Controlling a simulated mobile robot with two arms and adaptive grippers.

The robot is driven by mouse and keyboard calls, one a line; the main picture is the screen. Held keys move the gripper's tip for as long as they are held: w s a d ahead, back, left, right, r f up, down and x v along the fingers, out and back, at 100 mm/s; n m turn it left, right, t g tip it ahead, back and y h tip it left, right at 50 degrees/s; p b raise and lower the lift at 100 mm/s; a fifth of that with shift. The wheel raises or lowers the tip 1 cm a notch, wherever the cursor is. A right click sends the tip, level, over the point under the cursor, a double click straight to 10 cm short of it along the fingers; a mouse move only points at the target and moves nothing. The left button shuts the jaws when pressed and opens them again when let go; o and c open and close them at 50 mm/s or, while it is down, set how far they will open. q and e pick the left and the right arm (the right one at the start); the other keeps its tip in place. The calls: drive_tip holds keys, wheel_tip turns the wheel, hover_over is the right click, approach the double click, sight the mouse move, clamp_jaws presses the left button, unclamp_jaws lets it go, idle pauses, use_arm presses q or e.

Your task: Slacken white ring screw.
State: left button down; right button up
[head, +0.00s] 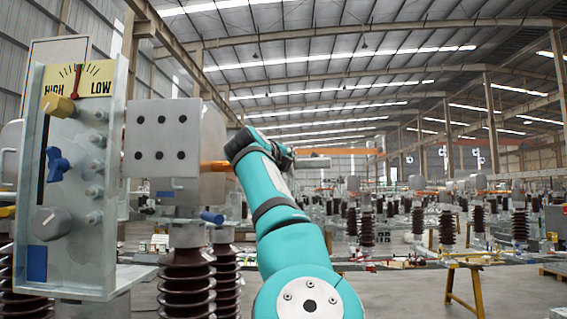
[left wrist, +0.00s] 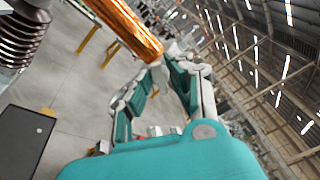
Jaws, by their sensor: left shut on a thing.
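A copper rod (head: 214,166) sticks out to the right from a grey metal box (head: 163,150) in the head view. One teal arm of mine rises from the bottom to the rod's end and hides its gripper there. In the left wrist view the rod (left wrist: 128,26) comes in from the top, and its end lies at the tips of my left gripper (left wrist: 160,66). The teal fingers converge there, shut on a small pale thing, seemingly the white ring screw; its shape is mostly hidden. My right gripper is not in view.
Brown ribbed insulators (head: 187,285) stand below the box. A yellow trestle (head: 450,290) stands at the right on open floor.

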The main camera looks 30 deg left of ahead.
use_arm(q)
drive_tip(key=c, duration=1.2)
unclamp_jaws()
drive_tip(key=v, duration=0.7)
drive_tip(key=shift+s, duration=0.25)
drive_tip(key=shift+d, duration=0.1)
